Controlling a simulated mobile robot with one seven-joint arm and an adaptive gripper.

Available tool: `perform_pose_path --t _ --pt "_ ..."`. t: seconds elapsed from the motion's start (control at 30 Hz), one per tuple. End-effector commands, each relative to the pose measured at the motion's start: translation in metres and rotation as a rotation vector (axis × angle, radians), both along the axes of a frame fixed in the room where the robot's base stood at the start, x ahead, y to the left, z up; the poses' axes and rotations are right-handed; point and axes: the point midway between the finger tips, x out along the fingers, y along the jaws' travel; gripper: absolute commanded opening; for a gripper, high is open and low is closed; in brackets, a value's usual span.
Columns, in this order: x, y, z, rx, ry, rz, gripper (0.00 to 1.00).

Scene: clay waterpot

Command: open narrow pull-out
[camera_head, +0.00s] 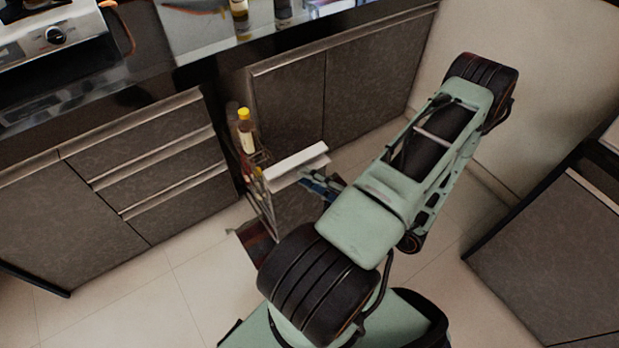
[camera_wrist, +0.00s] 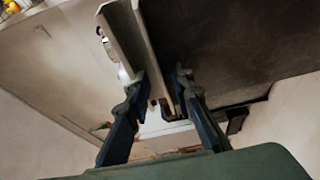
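The narrow pull-out stands well out of the dark cabinet run in the head view. Its front panel (camera_head: 298,200) has a pale top edge with a handle lip (camera_head: 296,161). Behind the panel is a wire rack (camera_head: 262,200) with bottles. My gripper (camera_head: 318,186) is at the panel's top edge, partly hidden by my arm. In the wrist view, the fingers of my gripper (camera_wrist: 157,82) stand on either side of the pale handle lip (camera_wrist: 153,60) and appear closed against it. The exact contact is partly hidden.
Drawers (camera_head: 155,155) are shut left of the pull-out, and cabinet doors (camera_head: 290,105) are shut to its right. A yellow-capped bottle (camera_head: 246,130) stands in the rack. Another dark cabinet (camera_head: 555,255) is at the right. Tiled floor (camera_head: 200,260) is clear at the front left.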

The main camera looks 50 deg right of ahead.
Motion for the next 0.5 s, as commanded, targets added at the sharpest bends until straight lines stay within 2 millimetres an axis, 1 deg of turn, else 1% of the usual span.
perform_pose_path --t 0.17,0.27,0.37,0.5 --pt "-0.001 0.000 0.000 -0.001 0.001 0.000 0.21" --pt "-0.008 -0.001 -0.001 -0.001 0.002 -0.001 0.21" --pt "-0.023 -0.004 -0.001 0.000 0.003 -0.001 0.21" --pt "-0.053 -0.009 -0.001 0.000 0.003 -0.003 0.21"
